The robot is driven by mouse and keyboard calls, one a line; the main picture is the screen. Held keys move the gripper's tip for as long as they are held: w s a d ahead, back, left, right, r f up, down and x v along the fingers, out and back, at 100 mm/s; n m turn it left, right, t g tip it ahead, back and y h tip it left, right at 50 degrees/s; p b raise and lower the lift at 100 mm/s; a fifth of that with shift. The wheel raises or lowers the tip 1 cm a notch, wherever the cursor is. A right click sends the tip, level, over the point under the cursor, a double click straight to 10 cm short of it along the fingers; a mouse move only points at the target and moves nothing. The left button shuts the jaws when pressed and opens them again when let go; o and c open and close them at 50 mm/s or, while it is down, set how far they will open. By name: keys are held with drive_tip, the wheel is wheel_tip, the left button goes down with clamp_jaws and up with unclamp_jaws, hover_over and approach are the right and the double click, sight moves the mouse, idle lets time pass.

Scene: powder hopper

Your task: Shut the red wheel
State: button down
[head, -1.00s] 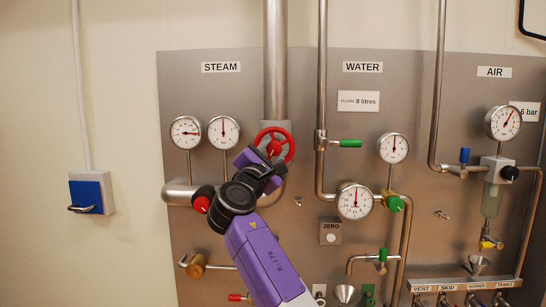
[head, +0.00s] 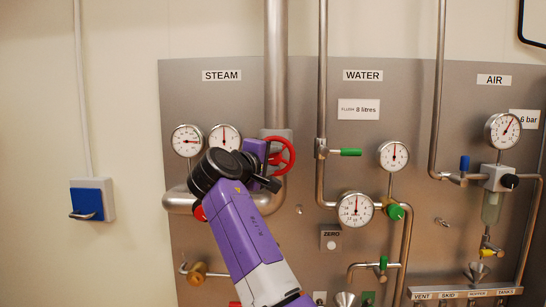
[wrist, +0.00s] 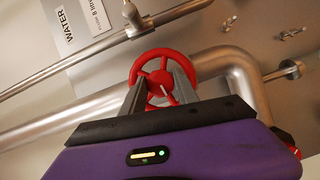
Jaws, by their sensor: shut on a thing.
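The red wheel (head: 291,157) is a spoked handwheel on the thick steel steam pipe, right of and below the STEAM label. My gripper (head: 271,160) is at its left side in the head view and hides part of it. In the wrist view, the red wheel (wrist: 164,53) lies straight ahead, and the two grey fingers of my gripper (wrist: 160,82) reach its near part, one on each side of the hub. The gripper is shut on the wheel. The exact contact of the fingertips is hard to see.
Two steam gauges (head: 187,141) sit close behind my arm, left of the wheel. A water pipe (head: 322,95) with a green-handled valve (head: 350,152) runs to the right. A red knob (head: 199,213) shows partly beside my arm. The wall at left is clear around a blue switch (head: 87,203).

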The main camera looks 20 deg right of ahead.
drive_tip(key=m+g+y+p, duration=0.1)
drive_tip(key=m+y, duration=0.1)
drive_tip(key=m, duration=0.2)
drive_tip(key=shift+r+m+p, duration=0.1)
drive_tip(key=shift+m+p, duration=0.2)
drive_tip(key=shift+p, duration=0.1)
drive_tip(key=m+y+p, duration=0.1)
drive_tip(key=m+y, duration=0.1)
drive_tip(key=m, duration=0.1)
drive_tip(key=m+y, duration=0.2)
drive_tip(key=m, duration=0.1)
drive_tip(key=shift+d, duration=0.1)
drive_tip(key=m+t+y, duration=0.1)
drive_tip(key=m+y, duration=0.1)
drive_tip(key=m, duration=0.1)
drive_tip(key=shift+m+y, duration=0.3)
idle(0.4)
drive_tip(key=c, duration=1.2)
unclamp_jaws()
drive_tip(key=shift+d, duration=0.1)
drive_tip(key=shift+s, duration=0.1)
